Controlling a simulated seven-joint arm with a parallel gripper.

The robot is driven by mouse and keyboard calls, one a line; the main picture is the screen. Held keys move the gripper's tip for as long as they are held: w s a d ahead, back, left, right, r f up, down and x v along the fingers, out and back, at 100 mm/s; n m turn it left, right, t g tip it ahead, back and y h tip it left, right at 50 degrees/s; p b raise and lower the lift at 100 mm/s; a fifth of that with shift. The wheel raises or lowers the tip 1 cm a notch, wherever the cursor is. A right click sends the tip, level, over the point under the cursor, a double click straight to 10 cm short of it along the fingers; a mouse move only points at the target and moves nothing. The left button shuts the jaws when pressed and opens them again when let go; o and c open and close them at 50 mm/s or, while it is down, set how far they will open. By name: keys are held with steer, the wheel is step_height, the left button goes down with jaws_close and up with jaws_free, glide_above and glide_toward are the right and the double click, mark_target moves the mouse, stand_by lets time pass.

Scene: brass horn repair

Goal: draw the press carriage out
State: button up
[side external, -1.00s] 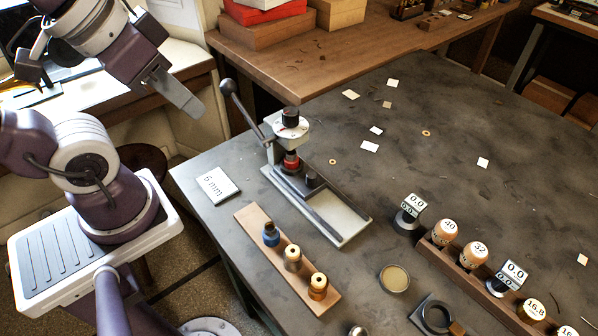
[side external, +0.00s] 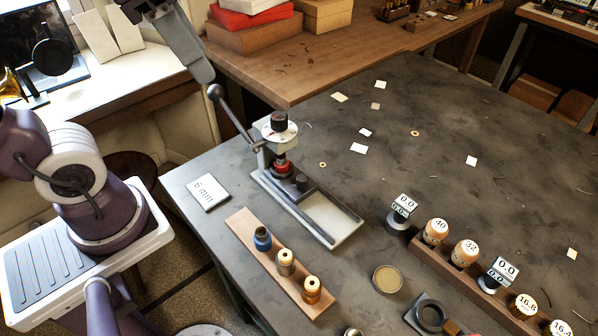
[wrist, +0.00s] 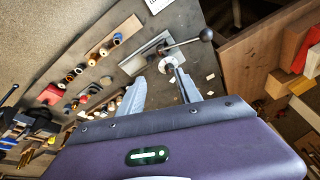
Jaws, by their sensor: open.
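The press (side external: 280,135) stands near the table's left edge, with a white dial on top, a red part under it and a lever ending in a dark ball (side external: 215,92). The carriage (side external: 302,182), dark with a short upright post, sits under the press head at the inner end of the rails. The pale bed (side external: 335,218) in front is empty. My gripper (side external: 203,74) is above and behind the lever ball, touching nothing I can make out. In the wrist view, my gripper (wrist: 161,88) has its fingers spread and empty; the press dial (wrist: 167,60) shows beyond them.
A "6 mm" plate (side external: 208,192) lies left of the press. A wooden strip (side external: 252,245) with blue, brass and orange pieces lies in front. A rack (side external: 460,272) of round-topped pieces stands to the right. The table beyond the press holds only small scraps.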

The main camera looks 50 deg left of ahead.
steer(key=w+d+m+g, duration=0.3)
steer(key=w+m, duration=0.4)
steer(key=w, duration=0.1)
steer(key=m+g, duration=0.1)
steer(key=m, duration=0.3)
glide_above(301, 177)
step_height(301, 177, down, 3)
step_height(301, 177, down, 23)
steer(key=shift+r, duration=0.1)
jaws_close()
stand_by(0.4)
